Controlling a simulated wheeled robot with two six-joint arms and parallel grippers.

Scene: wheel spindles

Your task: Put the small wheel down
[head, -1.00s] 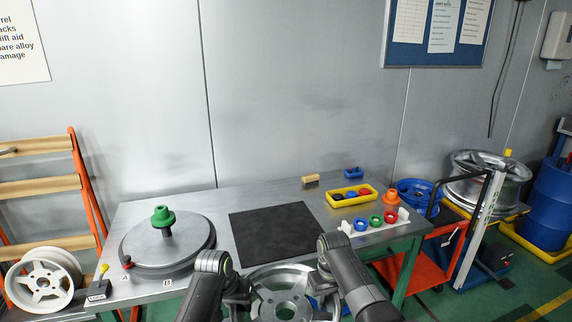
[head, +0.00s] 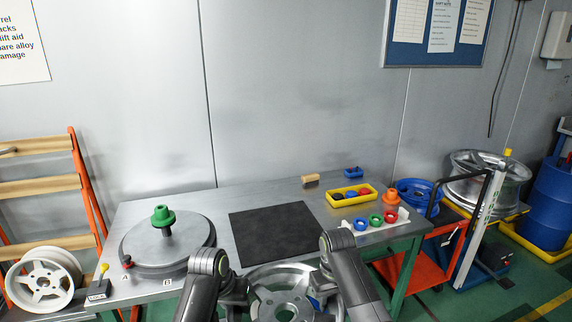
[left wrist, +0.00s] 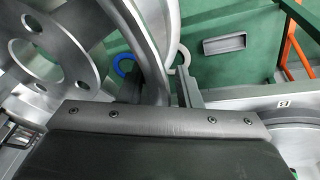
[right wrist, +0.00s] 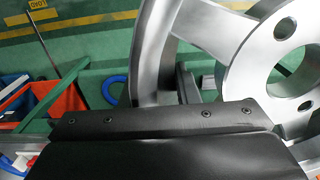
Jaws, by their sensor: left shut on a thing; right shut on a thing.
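A silver spoked wheel (head: 262,283) is held between my two grippers at the bottom of the head view, in front of the bench. I take it for the small wheel. My left gripper (head: 238,297) is shut on its left rim, and my right gripper (head: 327,292) is shut on its right rim. In the left wrist view the rim (left wrist: 147,50) passes between the fingers; the right wrist view also shows the rim (right wrist: 150,50) and the hub with bolt holes. The wheel's lower part is cut off by the frame.
The bench holds a bare black mat (head: 272,233), a round plate (head: 196,243) with a green-topped spindle (head: 163,217), a yellow tray (head: 338,204) and a rack of coloured rings (head: 361,238). A white wheel (head: 42,283) stands left. A red cart (head: 426,263) stands right.

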